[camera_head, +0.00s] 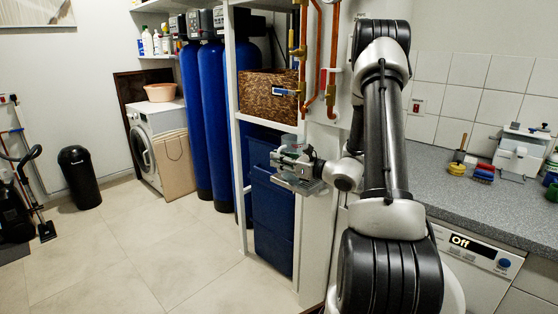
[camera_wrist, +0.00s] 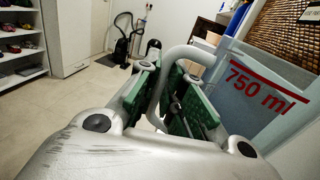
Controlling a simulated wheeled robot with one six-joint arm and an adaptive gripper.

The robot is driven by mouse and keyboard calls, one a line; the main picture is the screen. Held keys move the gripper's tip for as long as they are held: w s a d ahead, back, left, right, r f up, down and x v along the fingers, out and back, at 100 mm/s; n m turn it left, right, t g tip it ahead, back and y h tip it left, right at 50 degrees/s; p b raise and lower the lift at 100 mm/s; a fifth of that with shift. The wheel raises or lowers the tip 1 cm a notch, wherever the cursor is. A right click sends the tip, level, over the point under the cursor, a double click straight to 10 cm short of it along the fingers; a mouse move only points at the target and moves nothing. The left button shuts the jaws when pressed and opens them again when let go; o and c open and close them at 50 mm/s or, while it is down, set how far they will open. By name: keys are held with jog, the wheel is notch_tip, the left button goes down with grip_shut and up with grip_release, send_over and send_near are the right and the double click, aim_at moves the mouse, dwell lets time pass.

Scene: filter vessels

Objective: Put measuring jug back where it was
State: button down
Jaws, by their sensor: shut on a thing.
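The measuring jug (camera_wrist: 240,75) is clear with a red "750 ml" mark and fills the right of the wrist view. Its rounded grey handle (camera_wrist: 192,53) passes between the green-padded fingers of my gripper (camera_wrist: 172,88), which is shut on it. In the head view my gripper (camera_head: 293,164) is held in the air in front of the white shelf unit. Only a pale, see-through part of the jug (camera_head: 289,142) shows there; my gripper hides much of the rest. I cannot tell the jug's exact tilt.
The white shelf unit (camera_head: 239,140) holds a woven basket (camera_head: 268,98) and blue bins (camera_head: 272,220). Copper pipes (camera_head: 333,60) run close to my arm. A grey worktop (camera_head: 440,185) with brushes (camera_head: 483,174) lies at the right. The tiled floor (camera_head: 130,240) at the left is largely clear.

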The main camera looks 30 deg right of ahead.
jog(key=shift+f, duration=0.1)
jog(key=c, duration=1.5)
grip_release()
jog(key=shift+c, duration=0.2)
